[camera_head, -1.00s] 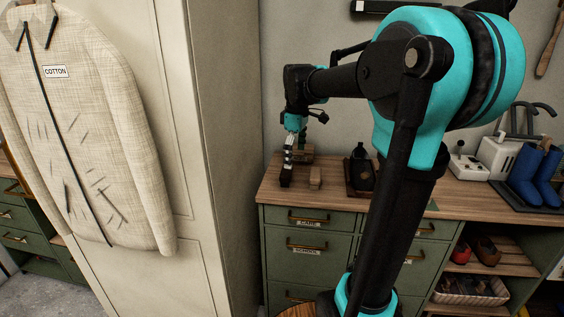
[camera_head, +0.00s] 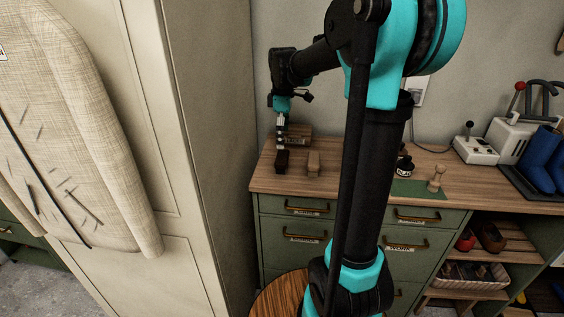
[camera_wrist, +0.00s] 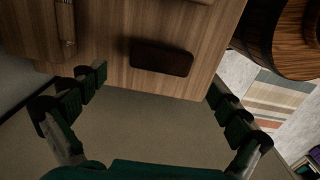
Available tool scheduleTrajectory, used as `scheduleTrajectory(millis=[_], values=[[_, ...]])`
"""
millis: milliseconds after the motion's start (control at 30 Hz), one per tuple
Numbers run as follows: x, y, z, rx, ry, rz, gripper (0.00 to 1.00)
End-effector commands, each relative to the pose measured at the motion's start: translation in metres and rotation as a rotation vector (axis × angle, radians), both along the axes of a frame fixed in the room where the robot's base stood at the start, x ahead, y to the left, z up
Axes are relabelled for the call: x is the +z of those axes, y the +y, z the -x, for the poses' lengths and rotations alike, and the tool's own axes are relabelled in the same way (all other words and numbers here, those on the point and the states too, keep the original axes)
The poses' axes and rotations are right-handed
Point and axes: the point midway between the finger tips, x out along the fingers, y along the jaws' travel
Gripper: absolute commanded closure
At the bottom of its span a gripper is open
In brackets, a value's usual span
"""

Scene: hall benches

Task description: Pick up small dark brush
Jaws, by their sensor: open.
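The small dark brush (camera_head: 282,162) lies on the wooden bench top near its left end. In the wrist view the brush (camera_wrist: 161,58) shows as a dark, rounded oblong lying across the view, near the bench edge. My gripper (camera_head: 282,147) hangs pointing down right above it in the head view. In the wrist view my gripper (camera_wrist: 158,84) has its fingers spread wide, with nothing between the tips. The brush lies beyond the fingertips, within the width of the opening. Whether a finger touches it cannot be told.
A lighter brown brush (camera_head: 313,163) stands close to the right of the dark one. A wooden box (camera_head: 298,137) is behind. A tall cream cabinet (camera_head: 180,150) rises on the left. A round wooden stool (camera_wrist: 280,40) stands below the bench.

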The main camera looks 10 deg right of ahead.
Motion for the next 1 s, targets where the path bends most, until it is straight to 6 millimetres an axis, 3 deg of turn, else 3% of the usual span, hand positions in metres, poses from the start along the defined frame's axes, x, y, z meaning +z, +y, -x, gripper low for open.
scheduleTrajectory(millis=[100,367,700,1000], values=[[-0.018,0.0,0.0,0.0,0.0,0.0,0.0],[-0.035,0.001,0.0,0.0,0.0,0.0,0.0],[-0.078,0.003,0.001,0.0,0.0,0.0,0.0],[-0.081,0.003,0.001,-0.001,0.0,0.0,0.01]])
